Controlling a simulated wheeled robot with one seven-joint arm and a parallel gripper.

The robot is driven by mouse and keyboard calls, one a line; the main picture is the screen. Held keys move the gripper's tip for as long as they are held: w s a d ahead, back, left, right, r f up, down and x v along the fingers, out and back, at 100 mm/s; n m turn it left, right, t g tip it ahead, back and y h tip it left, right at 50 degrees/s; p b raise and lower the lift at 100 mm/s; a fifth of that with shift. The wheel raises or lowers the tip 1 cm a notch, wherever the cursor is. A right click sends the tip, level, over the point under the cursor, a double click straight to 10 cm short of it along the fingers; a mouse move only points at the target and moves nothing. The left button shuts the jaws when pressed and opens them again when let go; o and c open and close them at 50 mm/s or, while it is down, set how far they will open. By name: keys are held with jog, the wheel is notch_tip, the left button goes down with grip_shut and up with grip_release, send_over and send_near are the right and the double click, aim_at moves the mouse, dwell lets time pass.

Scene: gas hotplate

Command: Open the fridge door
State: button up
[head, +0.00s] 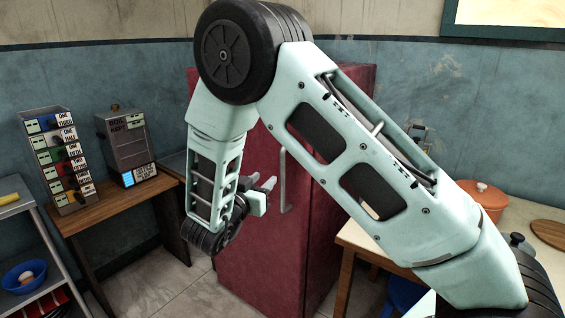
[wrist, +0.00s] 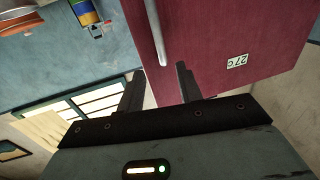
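The fridge (head: 255,275) is a dark red upright box behind my arm, and its door appears shut. Its pale vertical bar handle (head: 285,180) shows just right of my gripper (head: 262,182). In the wrist view the red fridge door (wrist: 225,35) fills the upper right, with a 27C label on it. The handle (wrist: 157,33) enters from the top, and its end lies just beyond and between the two dark fingertips of my gripper (wrist: 159,69). The fingers are apart and hold nothing. I cannot tell exactly how far they are from the handle. My arm hides part of the fridge.
A wooden table (head: 135,203) with two appliances stands to the left of the fridge. A metal shelf (head: 30,235) with a blue bowl (head: 24,275) is at far left. A pale counter (head: 385,240) with an orange pot (head: 483,200) is at right. Some tiled floor is clear left of the fridge.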

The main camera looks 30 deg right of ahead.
aim_at(281, 163)
jog(key=p+x, duration=0.1)
jog(key=x, duration=1.1)
jog(key=shift+w+d, duration=0.2)
jog(key=shift+d, duration=0.15)
jog(key=shift+a, duration=0.1)
grip_shut()
